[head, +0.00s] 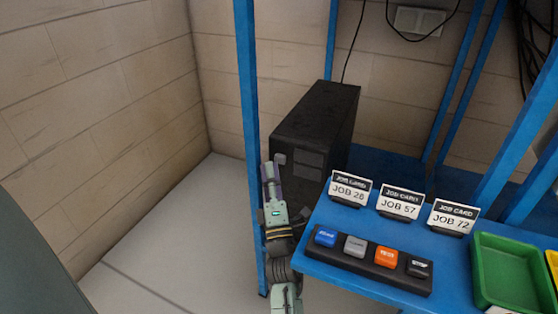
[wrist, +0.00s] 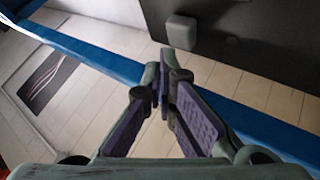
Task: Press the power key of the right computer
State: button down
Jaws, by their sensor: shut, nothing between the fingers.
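A black computer tower (head: 318,122) stands on the blue rack, and it is the only computer I can see. My gripper (head: 271,168) is upright at the tower's front left, beside a blue post. In the wrist view my gripper (wrist: 166,72) is shut and empty, its purple-padded fingers meeting at the tips. Beyond the tips, the computer's dark face (wrist: 245,30) carries a grey rounded square key (wrist: 180,32). The key lies just past and slightly right of the fingertips; I cannot tell the exact gap. In the head view a small grey key (head: 281,159) shows beside the fingertips.
A blue post (head: 248,90) rises close to my gripper's left. A blue bench (head: 330,215) at right holds several job cards (head: 400,203), a strip of coloured keys (head: 368,262) and a green tray (head: 478,275). The floor at left is clear.

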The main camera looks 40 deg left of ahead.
jog(key=shift+w, duration=0.15)
jog(key=shift+w+a, duration=0.1)
jog(key=shift+w, duration=0.2)
jog(key=shift+w+a, duration=0.1)
jog(key=shift+w, duration=0.4)
dwell(0.6)
dwell(0.4)
jog(key=shift+s+d, duration=0.25)
jog(key=shift+s, duration=0.7)
jog(key=shift+b, duration=0.3)
